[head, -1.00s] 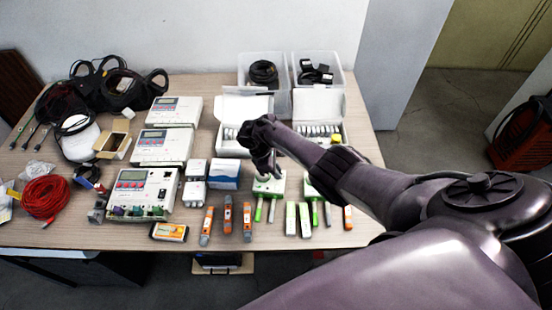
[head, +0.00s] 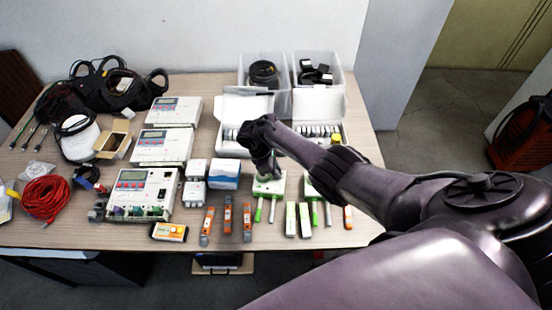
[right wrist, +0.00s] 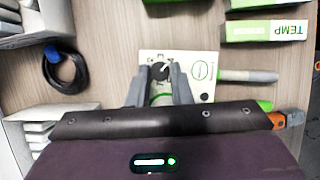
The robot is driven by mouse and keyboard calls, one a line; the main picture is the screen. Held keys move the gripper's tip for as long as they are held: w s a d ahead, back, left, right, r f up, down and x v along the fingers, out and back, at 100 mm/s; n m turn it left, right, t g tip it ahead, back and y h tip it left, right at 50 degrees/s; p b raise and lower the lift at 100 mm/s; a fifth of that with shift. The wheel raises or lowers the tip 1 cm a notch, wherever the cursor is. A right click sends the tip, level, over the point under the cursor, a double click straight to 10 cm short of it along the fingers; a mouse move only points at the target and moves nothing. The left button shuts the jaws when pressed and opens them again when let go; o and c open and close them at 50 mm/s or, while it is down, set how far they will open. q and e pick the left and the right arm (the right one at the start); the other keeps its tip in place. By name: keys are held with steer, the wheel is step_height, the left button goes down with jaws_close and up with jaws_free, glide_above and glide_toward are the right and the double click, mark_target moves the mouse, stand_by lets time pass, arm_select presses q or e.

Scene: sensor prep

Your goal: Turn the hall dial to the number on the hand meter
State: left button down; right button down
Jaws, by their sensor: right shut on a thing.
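The dial box is a white and green unit (head: 268,187) near the front middle of the table. In the right wrist view its white face (right wrist: 203,66) has a dark round knob (right wrist: 160,71) with a pale pointer line. My right gripper (right wrist: 161,77) points down, with its two grey fingers closed on the knob from both sides. In the head view the gripper (head: 266,172) partly hides the box. An orange and white handheld unit (head: 170,231), perhaps the hand meter, lies at the front edge; its number is too small to read. My left gripper is not in view.
A similar green and white unit (head: 314,187) stands just right. Orange and grey tools (head: 227,219) and green-white blocks (head: 290,219) lie in front. White instruments (head: 146,194) stand left, open cartons (head: 246,112) and clear bins (head: 262,92) behind. A black cable loop (right wrist: 66,71) lies near my gripper.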

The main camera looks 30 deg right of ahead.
steer(key=c, duration=1.6)
jaws_free()
steer(key=shift+r, duration=0.15)
steer(key=p+v, duration=0.1)
steer(key=v, duration=0.5)
steer(key=shift+a+r, duration=0.1)
steer(key=shift+a, duration=0.05)
steer(key=shift+w+a+r, duration=0.15)
steer(key=shift+w+r, duration=0.05)
steer(key=shift+r, duration=0.45)
steer(key=shift+o, duration=0.2)
